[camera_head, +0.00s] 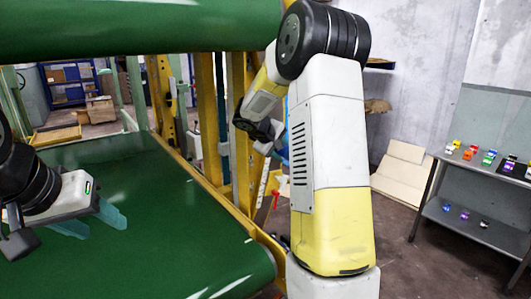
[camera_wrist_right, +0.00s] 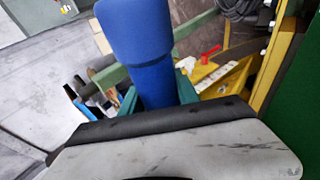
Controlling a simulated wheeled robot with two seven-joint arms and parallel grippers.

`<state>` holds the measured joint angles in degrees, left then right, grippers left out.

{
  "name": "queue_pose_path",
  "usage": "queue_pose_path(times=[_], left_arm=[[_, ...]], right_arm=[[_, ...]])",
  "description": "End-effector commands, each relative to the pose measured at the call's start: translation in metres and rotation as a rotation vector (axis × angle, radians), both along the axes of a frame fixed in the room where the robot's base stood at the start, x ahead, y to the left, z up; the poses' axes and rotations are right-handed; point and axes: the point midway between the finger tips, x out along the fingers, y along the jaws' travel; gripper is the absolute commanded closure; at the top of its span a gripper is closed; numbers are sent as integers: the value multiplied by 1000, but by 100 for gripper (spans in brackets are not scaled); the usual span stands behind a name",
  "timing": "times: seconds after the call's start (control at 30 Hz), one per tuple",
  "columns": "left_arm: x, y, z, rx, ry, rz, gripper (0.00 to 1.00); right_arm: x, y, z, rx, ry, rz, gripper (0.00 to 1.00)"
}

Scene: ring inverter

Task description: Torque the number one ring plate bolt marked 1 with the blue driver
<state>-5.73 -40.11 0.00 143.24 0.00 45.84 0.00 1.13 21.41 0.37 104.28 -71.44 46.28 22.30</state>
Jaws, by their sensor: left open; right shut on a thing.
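The blue driver (camera_wrist_right: 140,45) fills the upper middle of the right wrist view. The teal fingers of my right gripper (camera_wrist_right: 156,97) are on both sides of it and shut on it. My left gripper (camera_head: 93,221) is open and empty, with teal fingers, over the green belt at the left. I cannot make out the ring plate or the bolt marked 1 in either view.
The green belt (camera_head: 170,240) has a yellow frame (camera_head: 207,110) along its right side, with a green roller (camera_head: 130,25) overhead. A grey table (camera_head: 470,165) with several small coloured items stands right. A red-handled thing (camera_wrist_right: 210,53) lies near a yellow part (camera_wrist_right: 226,80).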

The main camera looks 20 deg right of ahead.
Motion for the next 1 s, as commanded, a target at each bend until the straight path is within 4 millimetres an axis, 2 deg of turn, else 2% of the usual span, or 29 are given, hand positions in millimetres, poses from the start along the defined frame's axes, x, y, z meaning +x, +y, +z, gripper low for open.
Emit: queue_pose_path(times=[1.0], left_arm=[[0, 0, 0, 0, 0, 0, 48]], right_arm=[[13, 4, 2, -2, -3, 2, 100]])
